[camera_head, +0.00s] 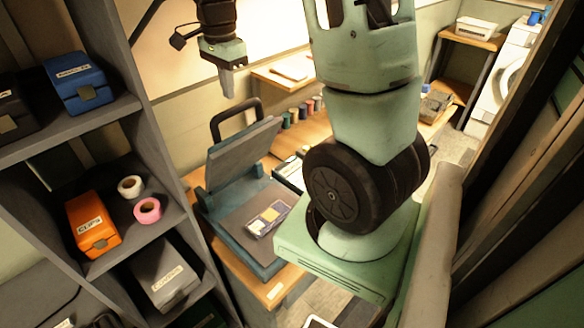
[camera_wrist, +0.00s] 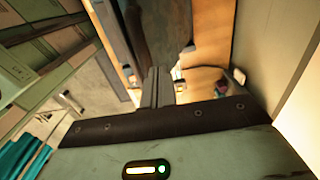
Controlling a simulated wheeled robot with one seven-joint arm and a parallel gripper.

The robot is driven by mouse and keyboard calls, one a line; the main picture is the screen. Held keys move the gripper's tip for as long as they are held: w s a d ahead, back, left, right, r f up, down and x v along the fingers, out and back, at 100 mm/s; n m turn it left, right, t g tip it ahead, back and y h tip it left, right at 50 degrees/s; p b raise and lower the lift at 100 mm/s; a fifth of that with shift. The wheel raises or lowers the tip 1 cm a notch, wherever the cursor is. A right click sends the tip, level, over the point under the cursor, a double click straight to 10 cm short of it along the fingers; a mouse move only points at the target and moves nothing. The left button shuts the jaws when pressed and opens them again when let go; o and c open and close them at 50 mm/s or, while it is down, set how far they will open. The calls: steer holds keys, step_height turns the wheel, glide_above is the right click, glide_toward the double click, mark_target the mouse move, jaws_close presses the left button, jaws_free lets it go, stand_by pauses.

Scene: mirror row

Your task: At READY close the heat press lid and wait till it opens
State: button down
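The heat press stands on a wooden bench in the head view. Its lid (camera_head: 240,158) is up, tilted back from the base (camera_head: 237,238), with a black loop handle (camera_head: 214,126) at its top. A small flat item with a dark and yellow print (camera_head: 268,218) lies on the lower plate. My gripper (camera_head: 228,84) points down above and behind the lid handle, apart from it. In the wrist view my gripper's fingers (camera_wrist: 157,88) are together with nothing visible between them. I can make out no READY sign in either view.
A grey shelf at left holds a blue box (camera_head: 78,84), an orange box (camera_head: 92,223), a grey box (camera_head: 165,273) and tape rolls (camera_head: 147,210). Several coloured spools (camera_head: 303,112) stand on the bench behind the press. A dark slatted frame (camera_head: 530,190) closes the right side.

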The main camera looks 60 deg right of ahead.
steer(key=shift+f, duration=0.2)
steer(key=shift+f+b, duration=1.2)
steer(key=shift+f, duration=0.65)
steer(key=shift+s+a+f+b, duration=0.1)
steer(key=shift+s+a+f, duration=0.1)
steer(key=shift+s, duration=0.4)
steer(key=shift+s+a+f+b, duration=0.1)
steer(key=shift+s+f+b, duration=0.1)
steer(key=shift+s, duration=0.35)
steer(key=shift+s+a+f+b, duration=0.1)
steer(key=shift+s+a+f, duration=0.1)
steer(key=shift+s, duration=0.4)
steer(key=shift+s, duration=0.1)
steer(key=shift+s+a+f+b, duration=0.2)
steer(key=shift+s+f, duration=0.2)
steer(key=shift+s, duration=0.4)
steer(key=shift+s+a+f+b, duration=0.15)
steer(key=shift+s+f, duration=0.2)
steer(key=shift+s, duration=0.45)
